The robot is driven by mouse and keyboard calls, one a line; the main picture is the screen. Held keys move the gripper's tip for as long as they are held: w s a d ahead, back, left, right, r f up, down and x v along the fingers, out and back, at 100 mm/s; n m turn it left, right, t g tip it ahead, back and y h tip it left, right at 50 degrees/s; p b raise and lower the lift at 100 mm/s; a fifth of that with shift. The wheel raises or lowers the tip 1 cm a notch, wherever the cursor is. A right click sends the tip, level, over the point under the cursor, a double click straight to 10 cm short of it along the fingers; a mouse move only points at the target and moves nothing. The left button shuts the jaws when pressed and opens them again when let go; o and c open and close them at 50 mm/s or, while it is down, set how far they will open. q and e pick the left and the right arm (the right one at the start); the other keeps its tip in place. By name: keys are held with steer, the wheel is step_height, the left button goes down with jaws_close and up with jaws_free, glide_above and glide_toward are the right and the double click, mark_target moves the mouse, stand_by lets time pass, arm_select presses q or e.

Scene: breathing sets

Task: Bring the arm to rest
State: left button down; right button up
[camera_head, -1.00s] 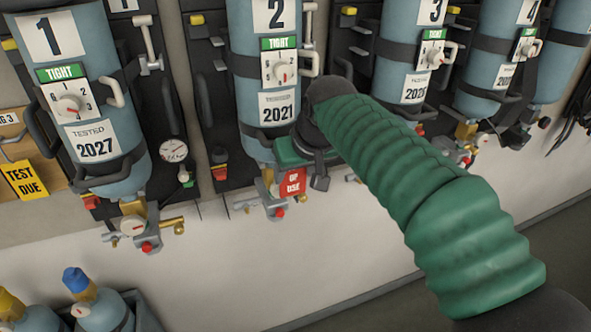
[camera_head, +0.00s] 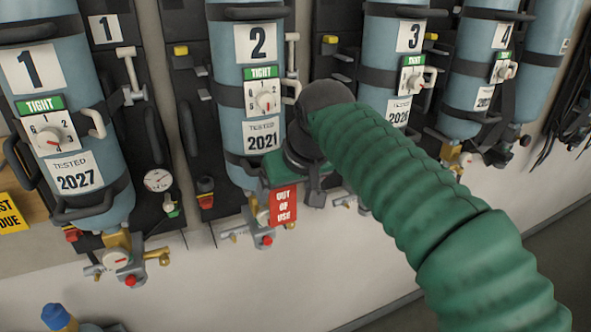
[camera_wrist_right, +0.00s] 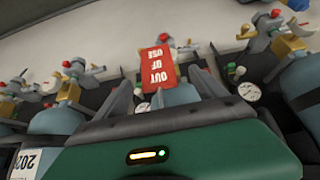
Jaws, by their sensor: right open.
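My right arm in its green ribbed sleeve reaches in from the lower right in the head view. Its right gripper (camera_head: 312,192) is in front of the lower end of cylinder 2 (camera_head: 240,105), just right of a red OUT OF USE tag (camera_head: 284,206). The tag hangs by the cylinder's bottom valve. In the right wrist view the fingers stand apart and the tag (camera_wrist_right: 158,76) shows between them, not visibly gripped. The sleeve and wrist hide part of the wall right of cylinder 2. My left gripper is not in view.
Cylinder 1 (camera_head: 85,130) is to the left, with a small gauge (camera_head: 158,180) beside it. Cylinder 3 (camera_head: 386,60) and cylinder 4 (camera_head: 481,80) are to the right. Valves jut out below. Dark straps (camera_head: 572,110) hang at far right.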

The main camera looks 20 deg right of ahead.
steer(key=v, duration=1.2)
step_height(320, 180, down, 28)
steer(key=g, duration=0.2)
steer(key=s+f+g, duration=0.1)
steer(key=s+f, duration=1.2)
steer(key=f, duration=0.4)
steer(key=shift+d+f+g+b, duration=0.35)
steer(key=shift+d+g, duration=0.05)
steer(key=shift+d, duration=0.05)
steer(key=shift+w, duration=0.15)
